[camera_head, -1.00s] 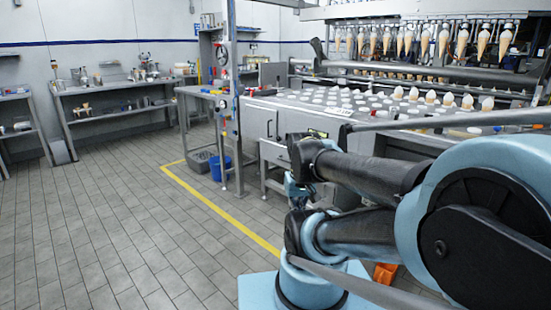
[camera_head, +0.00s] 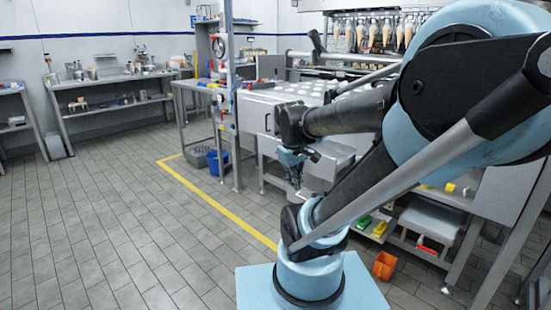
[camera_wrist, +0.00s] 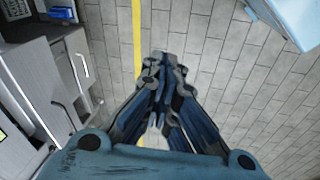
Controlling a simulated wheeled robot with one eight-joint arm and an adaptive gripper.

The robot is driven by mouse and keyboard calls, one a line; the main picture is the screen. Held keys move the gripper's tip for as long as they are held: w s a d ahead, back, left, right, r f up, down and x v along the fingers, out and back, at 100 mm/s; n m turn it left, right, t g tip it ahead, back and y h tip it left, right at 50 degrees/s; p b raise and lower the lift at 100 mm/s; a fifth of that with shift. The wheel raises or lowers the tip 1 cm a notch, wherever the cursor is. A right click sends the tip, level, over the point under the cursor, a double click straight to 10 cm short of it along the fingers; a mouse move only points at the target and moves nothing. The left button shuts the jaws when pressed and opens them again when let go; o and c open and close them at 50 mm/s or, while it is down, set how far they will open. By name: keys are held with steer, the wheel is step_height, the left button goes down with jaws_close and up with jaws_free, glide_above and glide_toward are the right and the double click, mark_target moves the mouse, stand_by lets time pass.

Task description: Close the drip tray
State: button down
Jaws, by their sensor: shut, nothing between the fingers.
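A grey, flat-topped tray-like part (camera_head: 338,155) juts out low at the front of the cone machine in the head view. It looks like the drip tray, partly hidden behind my arm, and I cannot tell exactly how far out it is. My gripper (camera_head: 297,182) points down in front of the machine, close to this part in the picture; I see no clear contact. In the wrist view my gripper (camera_wrist: 164,62) is shut and empty above the tiled floor. The machine's front panels with bar handles (camera_wrist: 41,118) lie to its left.
A blue bucket (camera_head: 217,162) and a grey crate (camera_head: 198,157) stand by the steel side table (camera_head: 203,85). Open tiled floor with a yellow line (camera_head: 215,203) lies left.

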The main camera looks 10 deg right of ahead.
steer(key=w+a+r+n+h, duration=0.1)
steer(key=w+r+n+h, duration=0.25)
steer(key=w+n, duration=1.05)
steer(key=w+a+f+n+t+h, duration=0.1)
steer(key=w+a+f+n, duration=0.15)
steer(key=w, duration=0.85)
steer(key=w+a+f+n+t+h, duration=0.1)
steer(key=w+a+f+n, duration=0.15)
steer(key=w, duration=0.85)
steer(key=w+r+x, duration=0.1)
steer(key=w+x, duration=0.1)
steer(key=x, duration=1)
steer(key=shift+d+n, duration=0.4)
steer(key=shift+d, duration=0.05)
steer(key=shift+w+y, duration=0.1)
steer(key=shift+y, duration=0.15)
steer(key=w+d, duration=0.4)
steer(key=d, duration=0.1)
steer(key=w+d, duration=0.4)
steer(key=d, duration=0.2)
steer(key=w+d, duration=0.4)
steer(key=d, duration=0.1)
steer(key=shift+d, duration=0.35)
